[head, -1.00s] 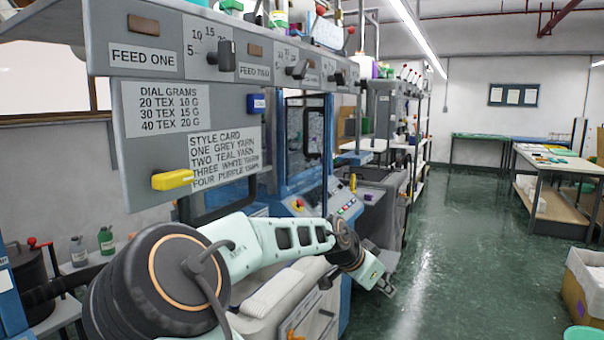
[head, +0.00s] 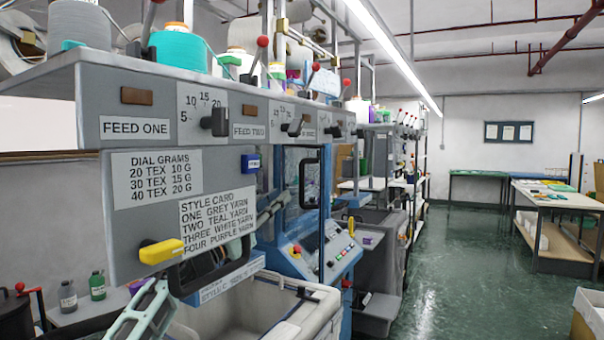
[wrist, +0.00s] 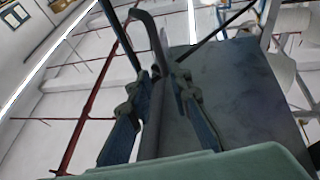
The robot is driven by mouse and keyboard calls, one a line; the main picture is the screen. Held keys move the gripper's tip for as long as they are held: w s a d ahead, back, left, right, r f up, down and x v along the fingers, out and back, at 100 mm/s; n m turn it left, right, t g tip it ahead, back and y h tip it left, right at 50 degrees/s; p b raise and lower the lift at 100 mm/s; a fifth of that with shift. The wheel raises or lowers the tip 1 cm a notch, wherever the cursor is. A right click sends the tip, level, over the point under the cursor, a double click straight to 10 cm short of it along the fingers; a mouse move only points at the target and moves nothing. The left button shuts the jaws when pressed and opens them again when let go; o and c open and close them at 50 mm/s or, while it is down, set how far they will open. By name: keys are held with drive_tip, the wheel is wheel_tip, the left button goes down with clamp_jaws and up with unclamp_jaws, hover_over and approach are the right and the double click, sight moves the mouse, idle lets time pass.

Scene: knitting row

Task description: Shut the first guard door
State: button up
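The first guard door shows no clear outline. A black bar handle (head: 215,272) hangs at the lower edge of the grey panel (head: 140,225) with the dial and style cards; I cannot tell if it belongs to that door. My green arm link reaches up at lower left in the head view, beside this handle. In the wrist view my gripper (wrist: 167,74) has its two fingers either side of a dark curved bar (wrist: 152,32), close to a grey panel (wrist: 235,100). I cannot tell whether the fingers press on the bar.
A blue-framed guard door (head: 311,162) with a black handle stands further down the row. A pale bin (head: 290,308) is below the panel. Yarn cones (head: 185,50) stand on the shelf above. The green floor (head: 455,260) to the right is clear.

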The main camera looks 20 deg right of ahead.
wheel_tip(320, 180, up, 4)
drive_tip(key=p, duration=0.3)
hover_over(302, 201)
drive_tip(key=shift+w+d+r, duration=0.15)
drive_tip(key=shift+w, duration=0.2)
drive_tip(key=shift+b, duration=0.3)
clamp_jaws()
